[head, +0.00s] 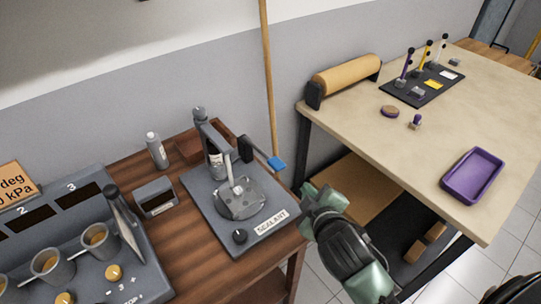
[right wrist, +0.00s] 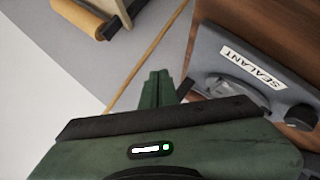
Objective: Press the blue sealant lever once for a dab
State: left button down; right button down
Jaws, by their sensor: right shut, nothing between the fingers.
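The blue sealant lever tip (head: 277,164) sits at the end of a dark arm on the right of the sealant dispenser (head: 199,132). The dispenser stands on a grey base (head: 207,187) labelled SEALANT, with a round metal plate (head: 241,205) under its nozzle. My right gripper (head: 308,190) is beside the base, to the right of and nearer than the blue tip, apart from it in the picture. Its fingers (right wrist: 158,88) are together and empty in the right wrist view. No blue shows in the right wrist view. My left gripper is not in view.
A control box with several cups (head: 98,240) stands at the left of the wooden bench. A beige table (head: 400,140) with a purple tray (head: 472,176) is at the right, with a floor gap between.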

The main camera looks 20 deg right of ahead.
jog(key=w+a+r+n+t+y, duration=0.25)
jog(key=r+n, duration=0.25)
jog(key=r, duration=0.3)
jog(key=w+a+r+n+t+y, duration=0.25)
jog(key=r+n+t, duration=0.2)
jog(key=r, duration=0.25)
jog(key=w+a+r+n+t+y, duration=0.2)
jog(key=a+r+n, duration=0.2)
jog(key=r+n, duration=0.3)
jog(key=s+a+r+n+g+y, duration=0.25)
jog(key=a+n+g+y, duration=0.45)
jog(key=n, duration=0.8)
jog(key=s+a+r+n+g+y, duration=0.25)
jog(key=a+n+g+y, duration=0.5)
jog(key=n, duration=0.75)
jog(key=w+d+f+n+g+h, duration=0.2)
jog(key=w+d+f+n+h, duration=0.15)
jog(key=f+n+h, duration=0.55)
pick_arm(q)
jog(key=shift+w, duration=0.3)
pick_arm(e)
jog(key=w+d+f+n+t+h, duration=0.1)
jog(key=w+d+n+h, duration=0.1)
jog(key=d, duration=0.5)
jog(key=w+d+f+n+t+h, duration=0.1)
jog(key=w+d+f+n+h, duration=0.1)
jog(key=w+d+h, duration=0.3)
jog(key=d, duration=0.2)
jog(key=shift+d+f, duration=0.2)
jog(key=shift+d, duration=0.1)
